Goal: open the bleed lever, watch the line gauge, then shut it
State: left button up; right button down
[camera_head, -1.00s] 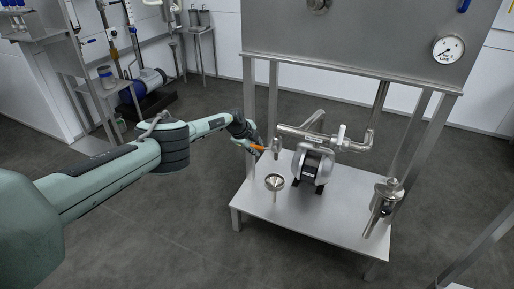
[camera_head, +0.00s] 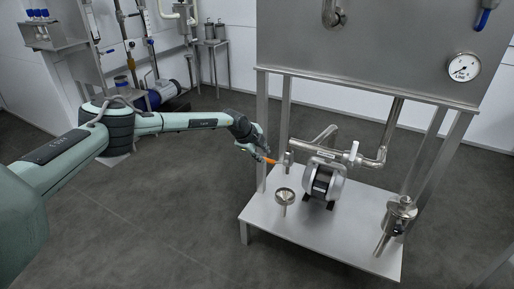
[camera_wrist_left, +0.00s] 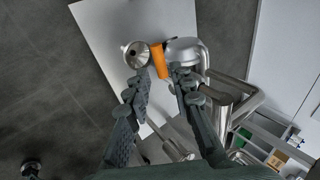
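The orange lever (camera_head: 268,161) sticks out to the left from the pipework above the steel stand; I take it as the bleed lever. In the left wrist view the lever (camera_wrist_left: 157,61) lies between and just beyond my left fingertips. My left gripper (camera_wrist_left: 160,78) has its fingers apart, with a gap beside the lever. In the head view my left gripper (camera_head: 256,151) is at the lever's outer end. The round white line gauge (camera_head: 464,67) is on the tank front at the upper right; its needle seems to point to the lower left. My right gripper is not in view.
The steel stand (camera_head: 330,248) carries a pump (camera_head: 322,180), a funnel (camera_head: 285,196) and a steel canister (camera_head: 400,213). A white handle (camera_head: 354,150) stands on the pipe. A blue-handled valve (camera_head: 484,18) is at the upper right. Open floor lies to the left.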

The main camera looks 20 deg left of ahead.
pick_arm(q)
jog(key=shift+v, duration=2.8)
